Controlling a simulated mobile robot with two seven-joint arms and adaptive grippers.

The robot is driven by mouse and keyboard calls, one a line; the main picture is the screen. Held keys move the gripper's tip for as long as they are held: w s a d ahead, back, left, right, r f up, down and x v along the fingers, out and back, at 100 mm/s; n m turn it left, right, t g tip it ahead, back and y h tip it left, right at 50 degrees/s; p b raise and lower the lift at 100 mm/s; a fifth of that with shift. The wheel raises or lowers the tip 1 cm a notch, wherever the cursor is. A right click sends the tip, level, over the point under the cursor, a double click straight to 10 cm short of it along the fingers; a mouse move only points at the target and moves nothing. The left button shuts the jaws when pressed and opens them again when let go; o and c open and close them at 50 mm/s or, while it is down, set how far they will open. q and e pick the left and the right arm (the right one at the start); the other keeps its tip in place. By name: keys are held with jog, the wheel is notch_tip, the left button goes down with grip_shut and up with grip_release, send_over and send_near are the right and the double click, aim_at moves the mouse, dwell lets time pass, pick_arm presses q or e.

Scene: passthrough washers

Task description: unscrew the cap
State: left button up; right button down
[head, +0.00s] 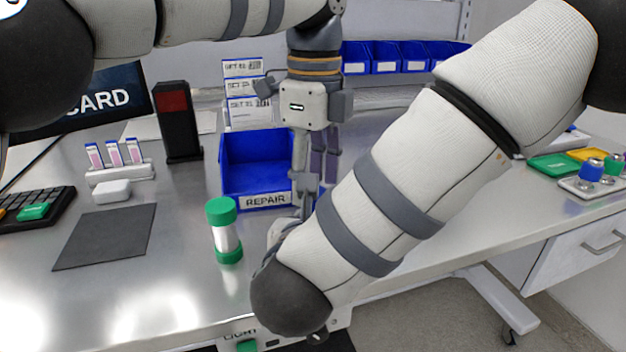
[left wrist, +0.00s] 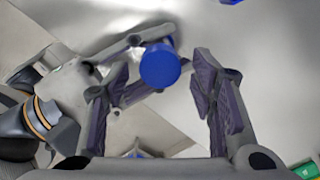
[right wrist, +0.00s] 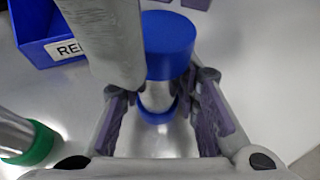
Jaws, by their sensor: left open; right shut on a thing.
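The container held by my right gripper (right wrist: 163,92) has a blue cap (right wrist: 168,40), a silvery body (right wrist: 156,99) and a blue base. My right fingers are shut around its body and it stands about upright. In the left wrist view the cap (left wrist: 160,66) shows end-on between the fingers of my left gripper (left wrist: 158,72). Those fingers are open, with a gap to the cap on each side. In the head view my left gripper (head: 325,165) points down near the blue bin, and my right arm hides the held container.
A green-capped container (head: 226,240) stands upright on the metal table left of my right arm. A blue REPAIR bin (head: 235,188) is behind it. A dark mat (head: 105,236), a white rack (head: 119,173) and a red-black tower (head: 177,125) stand left. Coloured trays (head: 553,166) lie right.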

pick_arm(q)
jog(key=shift+f, duration=0.95)
jog(key=c, duration=1.2)
jog(key=n, duration=0.4)
jog(key=shift+r+n, duration=0.1)
jog(key=shift+n, duration=0.3)
jog(key=n, duration=0.4)
jog(key=shift+n, duration=0.3)
jog(key=o, duration=1.3)
